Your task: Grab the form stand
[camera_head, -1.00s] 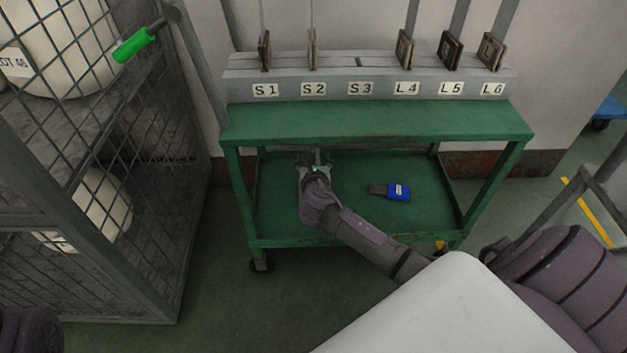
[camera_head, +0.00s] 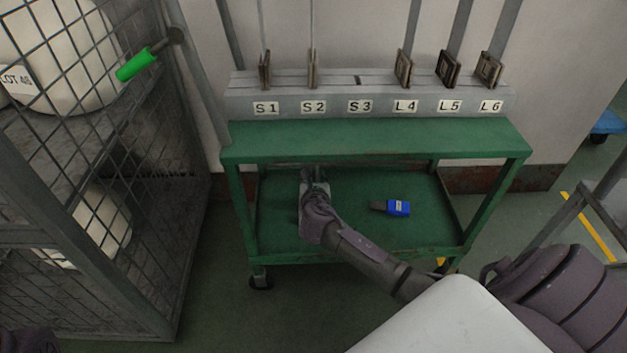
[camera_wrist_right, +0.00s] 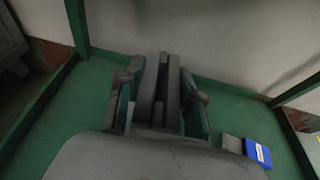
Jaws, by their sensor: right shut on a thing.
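The form stand (camera_wrist_right: 159,85) appears as a grey upright piece with a slot down its middle, between my fingers in the right wrist view. My right gripper (camera_wrist_right: 160,95) is shut on it, one finger on each side. In the head view my right gripper (camera_head: 314,184) is at the left part of the green cart's lower shelf (camera_head: 350,225), under the top deck. The stand is mostly hidden there by the gripper and the deck's front edge.
The green cart (camera_head: 375,138) carries a grey rack (camera_head: 358,106) labelled S1 to L6, with upright forms in several slots; S3 looks empty. A blue-handled tool (camera_head: 398,208) lies right of my gripper on the lower shelf. A wire cage (camera_head: 150,200) stands at left.

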